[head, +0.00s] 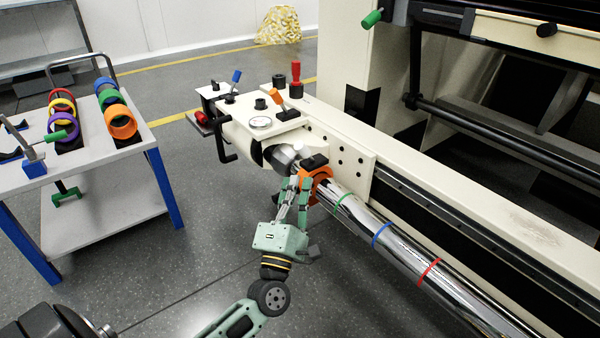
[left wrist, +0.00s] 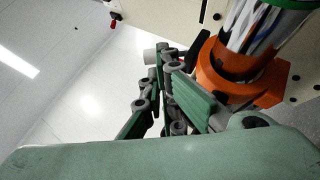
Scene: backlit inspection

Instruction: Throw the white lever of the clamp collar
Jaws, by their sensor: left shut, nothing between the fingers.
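The orange clamp collar (head: 322,182) sits around the chrome shaft (head: 400,250) near its far end. It also shows large at the right of the left wrist view (left wrist: 240,82). A short white cylindrical tip (left wrist: 150,56), which looks like the white lever, shows beside my fingertips in the left wrist view. In the head view I cannot make the lever out clearly. My left gripper (head: 297,180) is shut and empty, close beside the collar's left side. Its fingers (left wrist: 167,60) partly hide the collar and lever in the left wrist view. My right gripper is not in view.
The cream machine bed (head: 345,160) runs along the shaft's far side. Green, blue and red bands (head: 381,235) mark the shaft. A plate with a dial (head: 260,122) and small levers stands behind the collar. A cart (head: 100,190) with coloured rings is at left. Floor between is clear.

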